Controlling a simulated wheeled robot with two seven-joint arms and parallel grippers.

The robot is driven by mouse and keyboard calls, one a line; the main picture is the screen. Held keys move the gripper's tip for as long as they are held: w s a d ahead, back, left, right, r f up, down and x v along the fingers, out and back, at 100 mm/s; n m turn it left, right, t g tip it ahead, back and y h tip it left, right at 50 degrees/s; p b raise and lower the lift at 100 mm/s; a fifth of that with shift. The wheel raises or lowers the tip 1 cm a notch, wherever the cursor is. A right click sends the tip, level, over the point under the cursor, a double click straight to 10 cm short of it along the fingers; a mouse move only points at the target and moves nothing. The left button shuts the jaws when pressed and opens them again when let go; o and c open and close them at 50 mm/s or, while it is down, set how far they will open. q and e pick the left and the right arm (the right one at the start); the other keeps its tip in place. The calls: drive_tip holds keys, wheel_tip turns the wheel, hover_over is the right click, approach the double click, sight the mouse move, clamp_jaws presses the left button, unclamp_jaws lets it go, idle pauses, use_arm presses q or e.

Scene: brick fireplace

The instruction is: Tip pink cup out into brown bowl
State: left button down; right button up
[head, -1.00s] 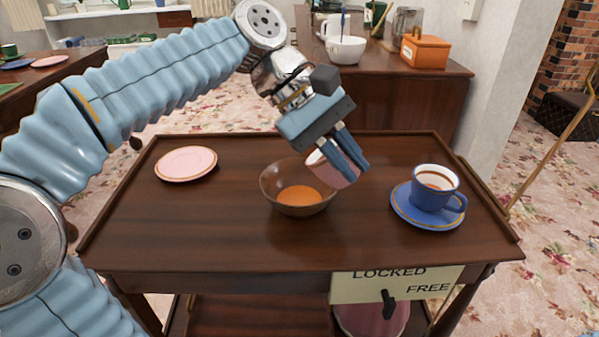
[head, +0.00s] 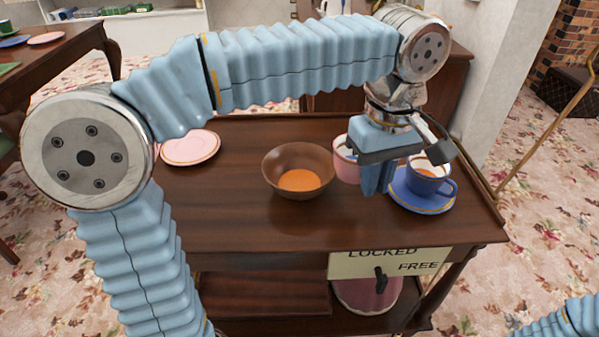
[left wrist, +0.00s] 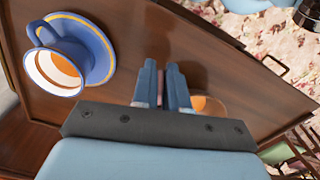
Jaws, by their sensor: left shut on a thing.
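The brown bowl (head: 270,172) stands on the trolley top in the head view, with orange liquid in its bottom. The pink cup (head: 346,171) is just right of the bowl and looks about upright; its inside is mostly hidden by my gripper. My left gripper (head: 376,187) is shut on the pink cup, fingers pointing down. I cannot tell whether the cup touches the trolley. In the left wrist view the fingers (left wrist: 162,88) hide most of the cup, and the bowl's orange liquid (left wrist: 208,104) shows behind them. My right gripper is not in view.
A blue cup (head: 428,182) with orange liquid stands on a blue saucer (head: 422,204) close to the right of my left gripper. A pink plate (head: 190,148) lies at the left of the trolley (head: 240,225). The front of the trolley top is clear.

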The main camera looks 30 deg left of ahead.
use_arm(q)
drive_tip(key=shift+r, duration=1.5)
